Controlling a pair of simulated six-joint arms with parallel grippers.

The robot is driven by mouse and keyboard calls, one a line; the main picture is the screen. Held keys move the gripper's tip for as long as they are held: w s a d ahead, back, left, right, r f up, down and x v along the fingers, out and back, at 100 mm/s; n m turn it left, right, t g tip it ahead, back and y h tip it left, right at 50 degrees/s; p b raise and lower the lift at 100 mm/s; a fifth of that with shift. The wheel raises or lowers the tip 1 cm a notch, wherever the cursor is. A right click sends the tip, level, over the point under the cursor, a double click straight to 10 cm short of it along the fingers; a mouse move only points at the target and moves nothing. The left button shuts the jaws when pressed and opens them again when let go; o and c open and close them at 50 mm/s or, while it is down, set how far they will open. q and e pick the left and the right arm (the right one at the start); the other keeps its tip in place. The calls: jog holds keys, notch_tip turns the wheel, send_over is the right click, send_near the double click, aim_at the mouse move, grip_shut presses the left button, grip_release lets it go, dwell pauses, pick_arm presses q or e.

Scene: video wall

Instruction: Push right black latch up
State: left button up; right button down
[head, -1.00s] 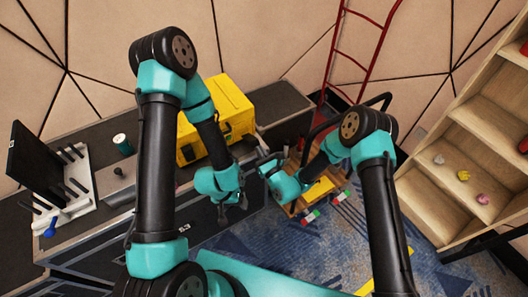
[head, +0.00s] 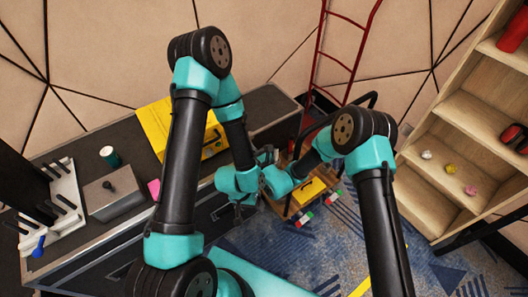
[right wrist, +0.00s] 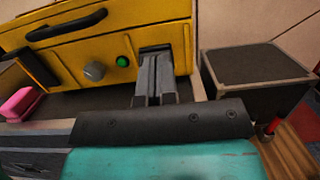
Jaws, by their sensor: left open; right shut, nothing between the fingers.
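The yellow box (head: 162,127) stands on the dark counter in the head view. In the right wrist view its front (right wrist: 65,65) shows a black handle, a grey knob and a green button. My right gripper (right wrist: 155,58) is shut and empty, with its fingertips at the right part of that front. A dark piece, possibly the right black latch (right wrist: 155,47), shows just above the fingertips; the fingers hide the rest and contact cannot be told. In the head view my right gripper (head: 266,157) is partly hidden by the left arm. My left gripper (head: 243,208) is open, pointing down by the counter's front.
A grey box (head: 112,195) and a green cup (head: 109,156) stand left of the yellow box. A dark block (right wrist: 258,75) is to its right in the wrist view. A wooden cart (head: 296,202) and shelf (head: 455,150) stand to the right.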

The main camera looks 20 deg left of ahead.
jog(key=a+r, duration=0.1)
jog(key=w+a+r, duration=0.1)
jog(key=a+r, duration=0.1)
jog(key=shift+w+r, duration=0.25)
jog(key=shift+r, duration=0.05)
jog(key=shift+d, duration=0.1)
jog(key=v, duration=1.7)
jog(key=shift+d, duration=0.15)
jog(key=shift+s, duration=0.25)
